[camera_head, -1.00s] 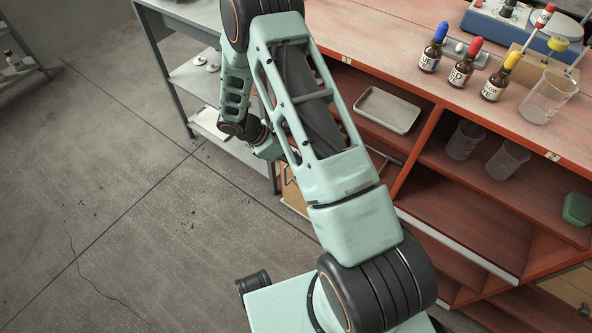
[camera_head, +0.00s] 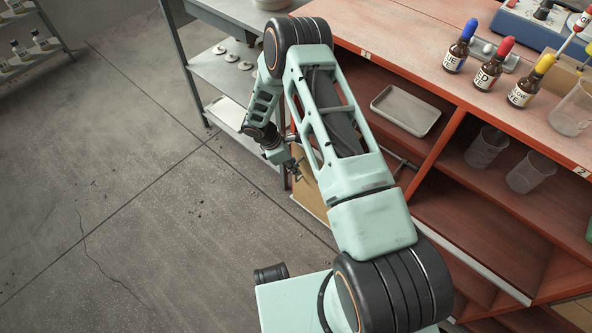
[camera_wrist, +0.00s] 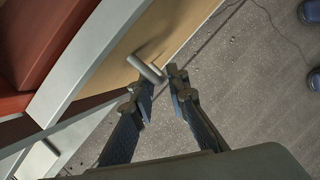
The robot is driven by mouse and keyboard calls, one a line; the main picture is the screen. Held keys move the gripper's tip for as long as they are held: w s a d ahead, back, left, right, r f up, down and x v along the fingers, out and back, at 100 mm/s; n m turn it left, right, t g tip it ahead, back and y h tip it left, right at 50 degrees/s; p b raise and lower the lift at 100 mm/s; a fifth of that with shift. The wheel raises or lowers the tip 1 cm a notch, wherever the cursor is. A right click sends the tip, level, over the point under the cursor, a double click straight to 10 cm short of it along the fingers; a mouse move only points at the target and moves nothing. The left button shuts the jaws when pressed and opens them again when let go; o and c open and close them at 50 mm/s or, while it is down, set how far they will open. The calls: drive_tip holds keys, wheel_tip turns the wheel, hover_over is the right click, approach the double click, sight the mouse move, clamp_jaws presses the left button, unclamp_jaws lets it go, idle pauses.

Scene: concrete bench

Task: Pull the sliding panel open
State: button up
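The sliding panel is a tan wooden board under the red bench. It shows in the wrist view (camera_wrist: 186,22) and partly behind my arm in the head view (camera_head: 310,190). A short grey bar handle (camera_wrist: 145,69) stands out from the panel's face. My gripper (camera_wrist: 160,75) is open, with its two dark fingers apart. The free end of the handle lies at the fingertips, close to the gap between them; I cannot tell whether they touch it. In the head view my gripper (camera_head: 297,168) is small and close to the panel.
The red bench's open shelves hold a grey tray (camera_head: 405,109) and clear beakers (camera_head: 486,147). Dropper bottles (camera_head: 488,70) stand on its top. A grey metal shelf table (camera_head: 222,75) stands close behind my gripper. The concrete floor at left is clear.

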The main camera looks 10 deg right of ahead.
drive_tip(key=shift+d+f, duration=0.25)
drive_tip(key=shift+f, duration=0.4)
clamp_jaws()
drive_tip(key=shift+s, duration=0.1)
